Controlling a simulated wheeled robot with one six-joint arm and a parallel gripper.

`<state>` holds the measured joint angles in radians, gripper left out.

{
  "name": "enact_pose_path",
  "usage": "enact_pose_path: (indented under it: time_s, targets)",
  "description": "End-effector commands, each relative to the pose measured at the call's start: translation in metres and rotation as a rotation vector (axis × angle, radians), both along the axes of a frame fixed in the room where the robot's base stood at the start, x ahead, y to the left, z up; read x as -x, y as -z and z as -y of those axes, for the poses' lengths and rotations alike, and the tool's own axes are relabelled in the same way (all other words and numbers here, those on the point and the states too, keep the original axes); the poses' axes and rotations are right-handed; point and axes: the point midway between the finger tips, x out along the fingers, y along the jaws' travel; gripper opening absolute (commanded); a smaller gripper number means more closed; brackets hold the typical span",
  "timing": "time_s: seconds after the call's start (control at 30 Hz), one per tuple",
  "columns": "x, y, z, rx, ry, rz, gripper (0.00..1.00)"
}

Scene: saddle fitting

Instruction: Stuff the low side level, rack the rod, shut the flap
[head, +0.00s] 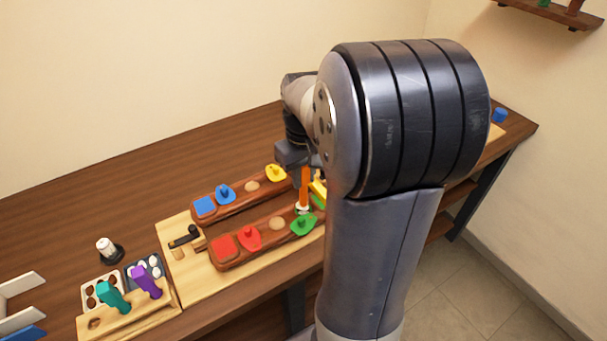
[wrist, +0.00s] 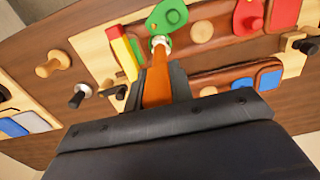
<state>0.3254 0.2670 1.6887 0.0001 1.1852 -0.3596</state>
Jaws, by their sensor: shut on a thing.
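My gripper (head: 303,166) is shut on the orange rod (head: 304,188), which points down at the near brown panel; it also shows in the wrist view (wrist: 156,82). The rod's pale collared lower end (wrist: 160,42) is beside the green flap (head: 304,224); I cannot tell whether it is inside an opening. The near panel (head: 262,245) also carries a red flap (head: 249,238) and a red square patch (head: 224,246). The far panel (head: 238,202) carries a blue flap (head: 225,193), a blue square patch (head: 204,206) and a yellow flap (head: 276,173). My arm hides the panels' right ends.
A yellow, green and red piece (wrist: 125,50) stands beside the rod. Left of the light board (head: 181,277) are trays of brown balls (head: 91,300) and white balls (head: 155,262), teal (head: 112,297) and purple (head: 147,282) handled tools, and a white-topped knob (head: 105,247). The back-left table is clear.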

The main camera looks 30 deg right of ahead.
Motion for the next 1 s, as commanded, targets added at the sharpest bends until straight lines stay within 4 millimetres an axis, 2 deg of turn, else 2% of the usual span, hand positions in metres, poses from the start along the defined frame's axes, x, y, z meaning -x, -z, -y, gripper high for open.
enact_pose_path:
  time_s: [1.0]
  targets:
    - [0.000,0.021,0.000,0.000,0.000,0.000,0.05]
